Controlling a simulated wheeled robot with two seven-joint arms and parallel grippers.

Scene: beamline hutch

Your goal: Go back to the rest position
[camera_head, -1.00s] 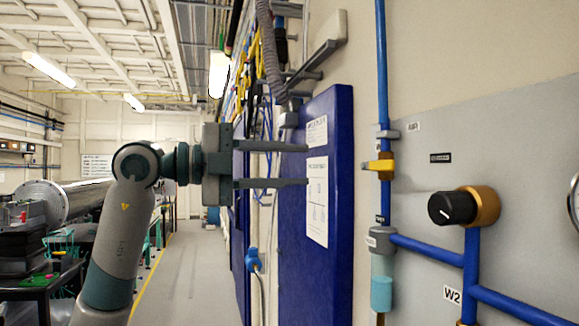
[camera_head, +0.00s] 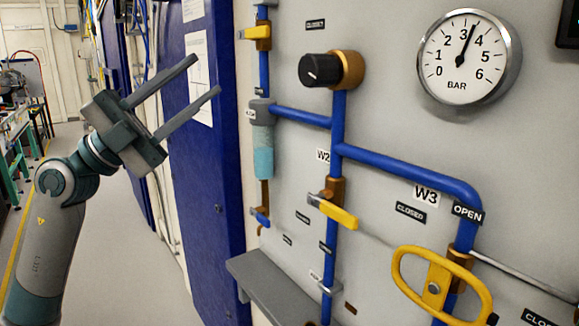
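My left gripper (camera_head: 206,80) is at the upper left of the head view, on an arm that rises from the lower left. Its two long grey fingers are spread apart with nothing between them. They point up and to the right, in front of the blue door panel (camera_head: 212,170) with white paper sheets on it. My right gripper is not in the picture.
A grey wall panel carries blue pipes (camera_head: 400,173), a black knob (camera_head: 320,70), a yellow lever (camera_head: 338,213), a yellow oval handle (camera_head: 432,288) and a pressure gauge (camera_head: 462,58) reading about 3.5 bar. A grey ledge (camera_head: 270,290) juts out below. The aisle floor (camera_head: 120,230) at left is clear.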

